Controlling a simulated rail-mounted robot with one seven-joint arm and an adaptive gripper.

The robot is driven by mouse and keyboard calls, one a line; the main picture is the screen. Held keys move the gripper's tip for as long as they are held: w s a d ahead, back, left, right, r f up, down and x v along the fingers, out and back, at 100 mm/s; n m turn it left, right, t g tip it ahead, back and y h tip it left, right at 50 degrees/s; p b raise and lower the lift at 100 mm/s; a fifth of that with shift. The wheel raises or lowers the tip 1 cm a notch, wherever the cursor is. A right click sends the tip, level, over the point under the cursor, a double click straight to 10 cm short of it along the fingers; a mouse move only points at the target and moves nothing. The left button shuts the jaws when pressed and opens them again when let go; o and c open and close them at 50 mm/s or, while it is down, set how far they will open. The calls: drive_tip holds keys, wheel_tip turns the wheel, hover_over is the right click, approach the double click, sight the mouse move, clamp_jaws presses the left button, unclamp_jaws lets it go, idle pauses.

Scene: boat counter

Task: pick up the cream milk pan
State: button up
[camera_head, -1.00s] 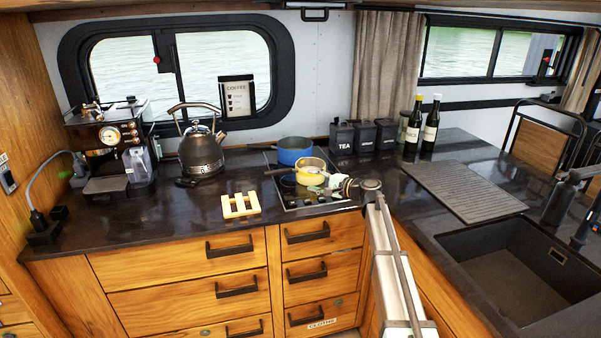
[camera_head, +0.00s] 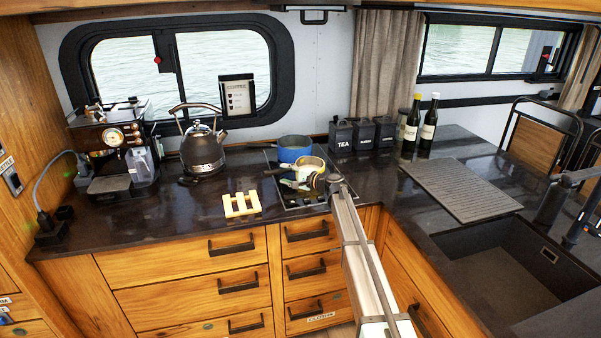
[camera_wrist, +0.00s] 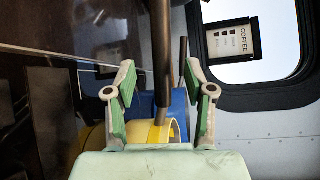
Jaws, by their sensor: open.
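The cream milk pan (camera_head: 311,162), pale cream-yellow with a dark handle, stands on the hob at the back of the counter, partly hidden by my gripper in the head view. In the wrist view, its yellow body (camera_wrist: 157,132) shows close in front of the palm. Its dark handle rises between the fingers. My gripper (camera_wrist: 158,78) is open, with one green-padded finger on each side of the handle and gaps visible. In the head view, my gripper (camera_head: 290,183) is at the pan's front left.
A blue pot (camera_head: 293,148) stands right behind the pan and also shows in the wrist view (camera_wrist: 179,105). A kettle (camera_head: 202,150) and a yellow trivet (camera_head: 241,205) are to the left. Black canisters (camera_head: 341,136) and two bottles (camera_head: 429,122) stand to the right.

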sight(281, 172)
drive_tip(key=p+x, duration=0.1)
drive_tip(key=x, duration=0.2)
drive_tip(key=shift+w+a+r+p, duration=0.15)
drive_tip(key=shift+a+r+p, duration=0.1)
drive_tip(key=shift+a+p, duration=0.15)
drive_tip(key=shift+w+a+f, duration=0.1)
drive_tip(key=shift+a+f, duration=0.1)
clamp_jaws()
drive_tip(key=shift+r, duration=0.1)
